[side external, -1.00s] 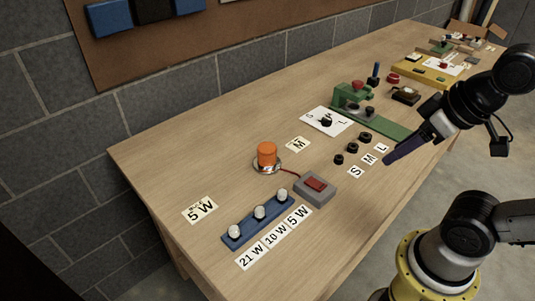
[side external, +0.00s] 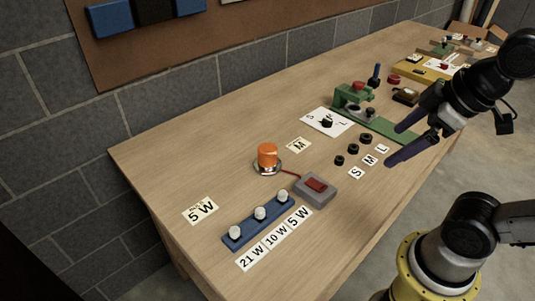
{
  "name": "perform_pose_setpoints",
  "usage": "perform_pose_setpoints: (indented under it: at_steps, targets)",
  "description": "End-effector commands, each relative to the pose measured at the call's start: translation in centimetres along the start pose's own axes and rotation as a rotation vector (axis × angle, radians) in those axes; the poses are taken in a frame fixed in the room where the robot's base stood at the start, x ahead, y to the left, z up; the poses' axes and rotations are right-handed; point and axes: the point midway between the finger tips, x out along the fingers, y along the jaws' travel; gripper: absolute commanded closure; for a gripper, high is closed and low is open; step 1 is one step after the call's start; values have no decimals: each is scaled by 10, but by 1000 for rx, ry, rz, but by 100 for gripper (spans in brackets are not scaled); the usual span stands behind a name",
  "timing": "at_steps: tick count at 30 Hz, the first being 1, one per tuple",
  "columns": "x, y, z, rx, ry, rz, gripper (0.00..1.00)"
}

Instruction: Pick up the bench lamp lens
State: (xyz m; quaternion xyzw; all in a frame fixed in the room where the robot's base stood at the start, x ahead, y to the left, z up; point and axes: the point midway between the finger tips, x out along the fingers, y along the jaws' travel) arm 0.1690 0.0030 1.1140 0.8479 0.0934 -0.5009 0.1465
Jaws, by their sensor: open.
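The bench lamp lens (side external: 267,154) is an orange cylinder. It sits upright on a round silver base (side external: 267,169) near the middle left of the workbench. A red wire runs from the base to a grey box with a red switch (side external: 315,187). My gripper (side external: 392,144) is open and empty, with two dark purple fingers apart. It is above the right edge of the bench, well to the right of the lens. Nothing hides the lens.
A blue strip with three white bulbs (side external: 260,212) lies in front of the lens. Black rings (side external: 352,147) and S, M, L labels (side external: 369,160) lie to the right. A green press (side external: 355,102) stands behind them. Bare wood surrounds the lens's left side (side external: 200,160).

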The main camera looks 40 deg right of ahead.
Motion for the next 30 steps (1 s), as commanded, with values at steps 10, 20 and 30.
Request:
perform_pose_setpoints:
  at_steps: [10, 20, 30]
  targets:
    - [-7, 34, -122, -677, -49, -100, 0]
    - [76, 63, -220, -1109, -101, -283, 0]
    - [198, 72, -246, -1173, -176, -452, 0]
